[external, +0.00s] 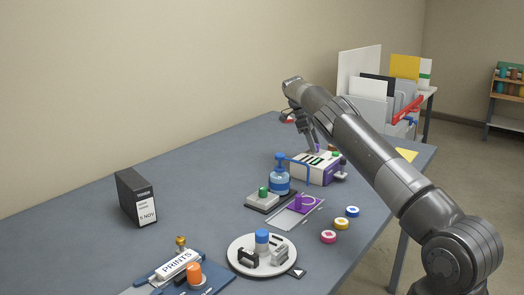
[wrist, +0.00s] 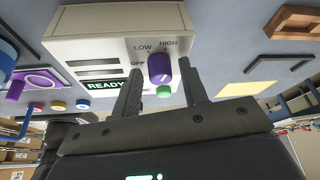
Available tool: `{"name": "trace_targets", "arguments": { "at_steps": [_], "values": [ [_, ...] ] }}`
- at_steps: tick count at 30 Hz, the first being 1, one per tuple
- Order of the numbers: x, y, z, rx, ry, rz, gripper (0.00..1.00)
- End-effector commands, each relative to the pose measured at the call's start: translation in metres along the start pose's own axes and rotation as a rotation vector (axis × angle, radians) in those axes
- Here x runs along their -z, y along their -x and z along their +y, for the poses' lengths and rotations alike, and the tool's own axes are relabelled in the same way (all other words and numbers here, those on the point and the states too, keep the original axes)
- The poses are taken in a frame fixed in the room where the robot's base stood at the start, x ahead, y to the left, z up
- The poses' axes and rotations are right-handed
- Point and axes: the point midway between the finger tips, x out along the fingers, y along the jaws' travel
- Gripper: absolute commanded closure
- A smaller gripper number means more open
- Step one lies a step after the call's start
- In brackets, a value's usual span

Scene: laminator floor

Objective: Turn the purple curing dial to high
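The purple curing dial (wrist: 159,70) is on the pale panel of a boxy machine (wrist: 85,35), with OFF, LOW and HIGH printed around it. In the external view my gripper (external: 313,137) is low over the machine (external: 308,170), and the arm hides part of that area.
A green button (wrist: 163,92) sits beside the dial, and a READY display (wrist: 105,85) is to the left. The table's back left is mostly clear around a black toner box (external: 130,193).

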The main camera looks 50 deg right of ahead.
Motion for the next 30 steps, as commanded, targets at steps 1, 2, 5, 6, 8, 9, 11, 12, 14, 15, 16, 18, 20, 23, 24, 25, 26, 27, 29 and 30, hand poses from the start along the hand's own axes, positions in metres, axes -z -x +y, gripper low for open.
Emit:
{"name": "trace_targets", "arguments": {
  "at_steps": [1, 2, 5, 6, 8, 9, 11, 12, 14, 15, 16, 18, 20, 23, 24, 25, 26, 27, 29, 30],
  "values": [
    [0.0, 0.0, 0.0, 0.0, 0.0, 0.0, 0.56],
    [0.0, 0.0, 0.0, 0.0, 0.0, 0.001, 0.54],
    [0.001, 0.0, 0.0, 0.0, -0.001, 0.001, 0.54],
    [0.001, 0.0, 0.0, 0.0, -0.001, 0.001, 0.54],
    [0.001, 0.0, 0.0, 0.0, -0.001, 0.001, 0.54],
    [0.001, 0.001, 0.0, 0.0, -0.001, 0.001, 0.54],
    [0.002, 0.003, 0.0, 0.0, -0.001, 0.001, 0.54],
    [0.003, 0.005, -0.001, 0.0, -0.001, 0.001, 0.54],
    [0.005, 0.011, -0.001, 0.001, -0.001, 0.0, 0.54],
    [0.007, 0.015, -0.001, 0.002, -0.001, 0.0, 0.54],
    [0.009, 0.019, -0.001, 0.001, -0.002, 0.0, 0.54],
    [0.013, 0.029, -0.001, 0.002, -0.001, -0.001, 0.54],
    [0.017, 0.039, -0.001, 0.002, -0.001, -0.001, 0.54],
    [0.028, 0.04, -0.001, -0.001, -0.002, 0.001, 0.54],
    [0.033, 0.041, -0.002, -0.001, -0.002, 0.001, 0.54],
    [0.036, 0.041, -0.002, 0.0, -0.003, 0.0, 0.54],
    [0.04, 0.042, -0.002, -0.001, -0.003, 0.0, 0.54],
    [0.045, 0.042, -0.002, -0.002, -0.003, 0.0, 0.54],
    [0.057, 0.044, -0.004, -0.001, -0.004, -0.001, 0.54],
    [0.065, 0.045, -0.004, -0.001, -0.004, 0.0, 0.54]
  ]
}}
